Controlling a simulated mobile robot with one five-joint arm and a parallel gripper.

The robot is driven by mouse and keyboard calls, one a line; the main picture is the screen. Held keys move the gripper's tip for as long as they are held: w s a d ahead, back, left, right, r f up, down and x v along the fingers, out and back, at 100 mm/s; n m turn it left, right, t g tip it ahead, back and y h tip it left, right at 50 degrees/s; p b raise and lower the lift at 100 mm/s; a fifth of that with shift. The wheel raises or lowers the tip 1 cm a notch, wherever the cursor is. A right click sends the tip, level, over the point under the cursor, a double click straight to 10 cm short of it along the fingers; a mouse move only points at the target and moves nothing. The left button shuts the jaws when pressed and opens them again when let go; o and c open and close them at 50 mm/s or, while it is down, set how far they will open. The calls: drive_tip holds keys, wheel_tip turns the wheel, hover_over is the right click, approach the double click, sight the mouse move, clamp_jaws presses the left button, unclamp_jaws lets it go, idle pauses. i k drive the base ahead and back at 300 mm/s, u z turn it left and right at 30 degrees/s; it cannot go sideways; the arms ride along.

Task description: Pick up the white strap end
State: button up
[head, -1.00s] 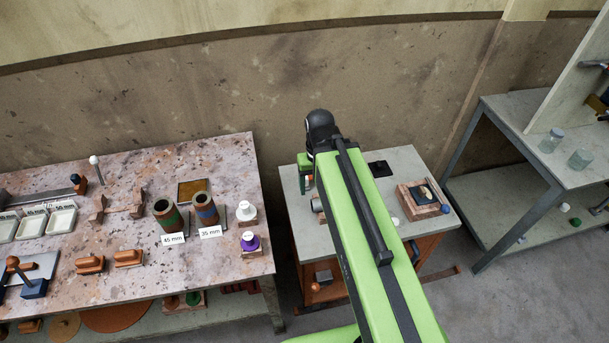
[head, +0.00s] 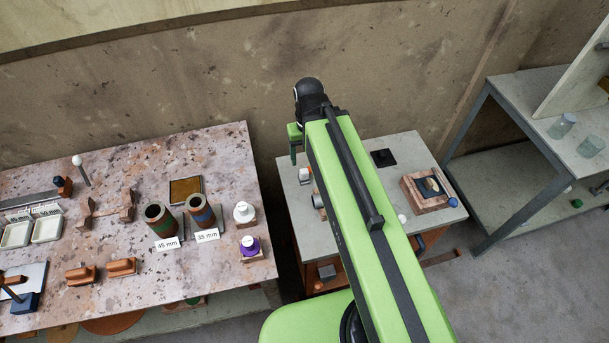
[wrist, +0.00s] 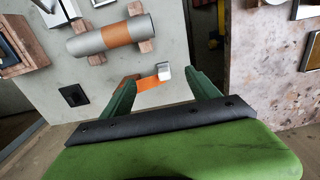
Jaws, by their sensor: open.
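The white strap end (wrist: 163,73) is a small pale block at the end of a short orange strap (wrist: 147,84) on the grey bench top. In the wrist view it lies between and just beyond the tips of my open gripper (wrist: 161,85), nearer the right finger. The jaws hold nothing. In the head view the white end (head: 304,174) shows small at the bench's left side, with my gripper (head: 295,152) appearing above it in the picture. The height gap between fingers and strap is hard to judge. My arm hides part of the bench in the head view.
A grey pipe with an orange band (wrist: 116,34) lies on wooden cradles near the strap. A black square plate (wrist: 74,95) and a wooden block (head: 427,189) are also on the bench (head: 401,153). A speckled table (head: 120,190) stands left, past a gap.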

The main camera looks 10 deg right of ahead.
sight(303, 176)
drive_tip(key=z, duration=0.15)
drive_tip(key=k, duration=0.6)
drive_tip(key=u, duration=3.25)
drive_tip(key=k, duration=1.75)
drive_tip(key=z, duration=0.65)
drive_tip(key=i, duration=1)
